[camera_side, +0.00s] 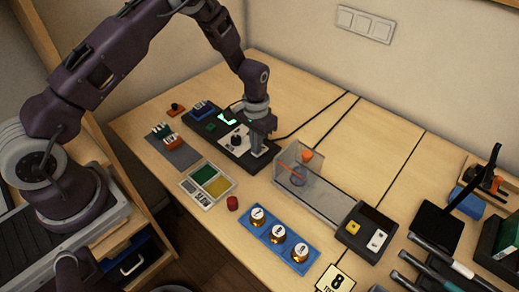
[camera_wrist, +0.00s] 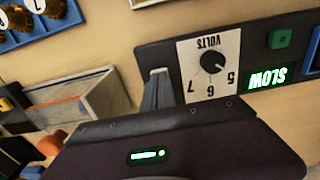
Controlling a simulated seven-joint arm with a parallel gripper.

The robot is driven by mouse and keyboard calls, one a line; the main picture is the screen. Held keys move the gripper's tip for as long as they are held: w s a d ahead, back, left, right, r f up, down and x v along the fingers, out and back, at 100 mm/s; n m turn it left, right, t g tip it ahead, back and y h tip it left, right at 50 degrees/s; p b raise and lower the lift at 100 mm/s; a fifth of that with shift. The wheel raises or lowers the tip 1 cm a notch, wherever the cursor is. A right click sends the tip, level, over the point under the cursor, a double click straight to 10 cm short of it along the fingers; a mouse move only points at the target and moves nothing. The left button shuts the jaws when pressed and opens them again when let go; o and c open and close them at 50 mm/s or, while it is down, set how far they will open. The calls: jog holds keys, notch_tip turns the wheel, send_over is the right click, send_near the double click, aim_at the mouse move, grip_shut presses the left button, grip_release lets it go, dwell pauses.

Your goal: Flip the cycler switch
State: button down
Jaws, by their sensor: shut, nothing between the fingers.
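A black panel (camera_side: 218,139) lies at the back of the table. It bears a white dial plate marked VOLTS with a black knob (camera_wrist: 211,62), a green square button (camera_wrist: 280,39) and a lit green display (camera_wrist: 267,79) reading SLOW. The knob (camera_side: 236,142) also shows in the side view. My gripper (camera_side: 257,151) is shut and empty, pointing down over the panel's right end, beside the dial plate. Its grey fingers (camera_wrist: 157,90) show left of the plate in the wrist view. I cannot tell whether they touch the panel. No labelled cycler switch is visible; my gripper hides the panel's end.
A clear-walled box (camera_side: 325,193) with an orange knob (camera_side: 306,156) stands right of my gripper. A black box (camera_side: 366,233) with yellow and white switches is farther right. A blue tray (camera_side: 281,238) holds several brass pieces. Black cables run behind the panel.

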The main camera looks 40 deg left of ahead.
jog(key=shift+f, duration=0.3)
jog(key=shift+r, duration=3.55)
jog(key=s+r+t, duration=0.1)
jog(key=s+r, duration=0.4)
jog(key=r, duration=0.6)
jog(key=s+r+t, duration=0.2)
jog(key=s+r, duration=0.3)
jog(key=r, duration=0.6)
jog(key=s+r+t, duration=0.1)
jog(key=s+r, duration=0.1)
jog(key=s, duration=0.7)
jog(key=s+r+t, duration=0.1)
jog(key=s+r, duration=0.2)
jog(key=s, duration=0.7)
jog(key=shift+s+d+r+t, duration=0.15)
jog(key=shift+d+r+t, duration=0.05)
jog(key=shift+d+t, duration=0.1)
